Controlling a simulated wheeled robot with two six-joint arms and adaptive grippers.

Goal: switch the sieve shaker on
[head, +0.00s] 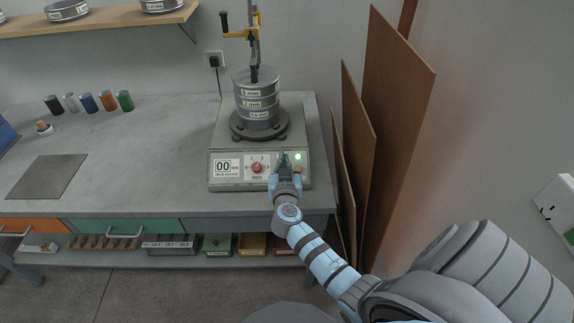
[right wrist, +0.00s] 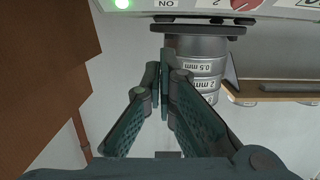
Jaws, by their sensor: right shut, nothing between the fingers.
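The sieve shaker (head: 217,142) stands on the bench with a stack of steel sieves (head: 257,100) clamped on it. My right gripper (head: 283,158) is shut and empty in front of the panel, between knob and lamp, hiding that part. In the right wrist view the picture is upside down: the shut fingertips (right wrist: 165,62) show below the panel's lettering ON, beside the sieves (right wrist: 198,70). Contact cannot be told. My left gripper is out of view.
Brown boards (head: 395,90) lean against the wall right of the bench, close to my right arm. Several small coloured jars (head: 88,102) and a grey mat (head: 47,176) are on the left bench. A shelf (head: 100,20) hangs above. The bench middle is clear.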

